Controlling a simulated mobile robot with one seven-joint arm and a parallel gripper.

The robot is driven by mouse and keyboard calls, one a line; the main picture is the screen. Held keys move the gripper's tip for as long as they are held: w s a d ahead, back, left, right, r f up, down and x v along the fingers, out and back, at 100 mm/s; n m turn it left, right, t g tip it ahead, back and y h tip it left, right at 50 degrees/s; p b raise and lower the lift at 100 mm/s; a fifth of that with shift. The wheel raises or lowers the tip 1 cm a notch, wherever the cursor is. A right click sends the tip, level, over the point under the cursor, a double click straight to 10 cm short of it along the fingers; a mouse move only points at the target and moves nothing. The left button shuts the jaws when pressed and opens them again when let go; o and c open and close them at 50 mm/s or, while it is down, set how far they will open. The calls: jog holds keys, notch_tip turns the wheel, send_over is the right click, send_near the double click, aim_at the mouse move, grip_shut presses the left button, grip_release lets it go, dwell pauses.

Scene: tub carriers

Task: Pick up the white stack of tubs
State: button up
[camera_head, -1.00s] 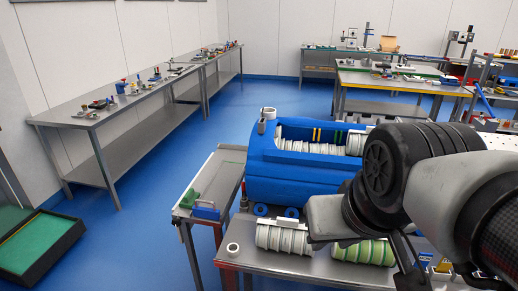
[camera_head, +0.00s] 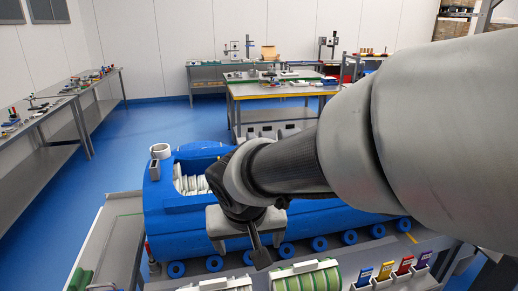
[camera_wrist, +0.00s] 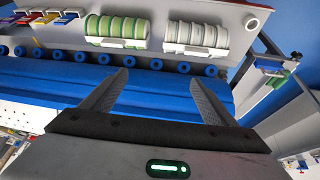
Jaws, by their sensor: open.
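A white stack of tubs (camera_wrist: 195,37) lies on its side on the bench, clear in the wrist view at upper right. In the head view only its top (camera_head: 226,285) shows at the bottom edge. A green-and-white stack (camera_wrist: 117,30) lies beside it and also shows in the head view (camera_head: 306,276). My gripper (camera_wrist: 158,75) is open and empty, its fingers over the blue train-shaped carrier (camera_wrist: 165,92), apart from both stacks. In the head view my gripper (camera_head: 261,254) points down at the carrier's near side; one finger is clear there.
The blue carrier (camera_head: 180,225) stands along the bench behind the stacks, with another white tub stack (camera_head: 190,184) inside. Small coloured bins (camera_head: 383,272) stand right of the green stack. A side table (camera_head: 112,235) is at left. The blue floor behind has free room.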

jog(key=n+y, duration=0.1)
send_near(213, 283)
jog(key=shift+g, duration=0.3)
jog(key=shift+w+b+x, duration=0.15)
jog(key=shift+b+x, duration=0.7)
jog(key=shift+x, duration=1.4)
jog(key=shift+w+b+x, duration=0.1)
jog(key=shift+b+x, duration=0.75)
jog(key=shift+x, duration=1.4)
jog(key=shift+r, duration=0.1)
grip_shut()
jog(key=shift+w+a+r, duration=0.1)
jog(key=shift+r, duration=0.1)
